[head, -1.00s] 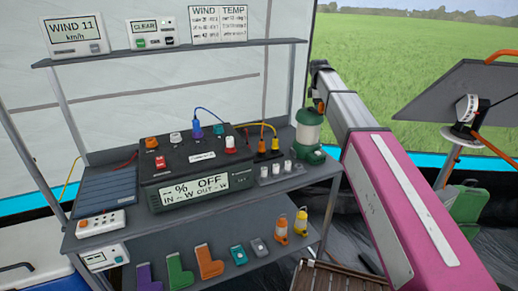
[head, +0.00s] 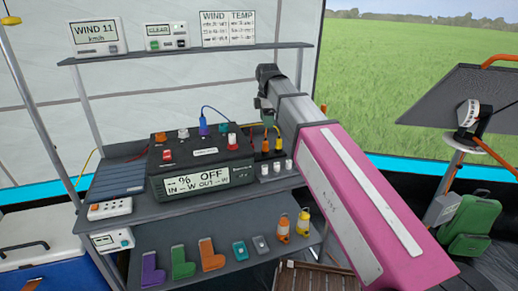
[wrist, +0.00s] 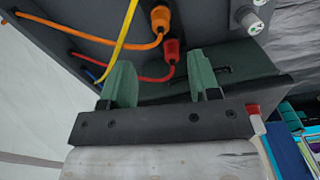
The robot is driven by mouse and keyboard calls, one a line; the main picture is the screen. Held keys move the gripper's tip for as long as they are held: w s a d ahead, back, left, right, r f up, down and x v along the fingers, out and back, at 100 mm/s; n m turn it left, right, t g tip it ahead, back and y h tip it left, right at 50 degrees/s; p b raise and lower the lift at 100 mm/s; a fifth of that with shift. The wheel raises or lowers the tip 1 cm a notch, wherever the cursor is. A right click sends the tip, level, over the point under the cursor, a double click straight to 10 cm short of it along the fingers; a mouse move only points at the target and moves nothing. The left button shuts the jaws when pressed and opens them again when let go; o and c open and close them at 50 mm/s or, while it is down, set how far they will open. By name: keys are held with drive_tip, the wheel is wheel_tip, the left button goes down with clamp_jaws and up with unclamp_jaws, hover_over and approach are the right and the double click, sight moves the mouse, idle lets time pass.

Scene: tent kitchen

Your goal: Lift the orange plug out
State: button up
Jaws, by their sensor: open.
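An orange plug (head: 278,144) stands upright in a small black socket block (head: 267,157) at the right end of the black power box. A yellow plug (head: 265,146) stands beside it. The wrist view shows an orange plug (wrist: 160,18) with an orange cable and a redder plug (wrist: 172,50) with a red cable; I cannot tell which matches the head view's orange plug. My gripper (wrist: 164,78) is open and empty, its two green fingers apart, with the redder plug seen between and beyond them. In the head view my gripper (head: 268,117) hangs just above the plugs.
The power box (head: 205,178) carries knobs, a red switch and a blue cable. A display shelf (head: 190,50) is above.

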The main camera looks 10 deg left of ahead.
sight(265, 141)
drive_tip(key=shift+a+f, duration=0.15)
drive_tip(key=shift+f, duration=5.2)
drive_tip(key=c, duration=1)
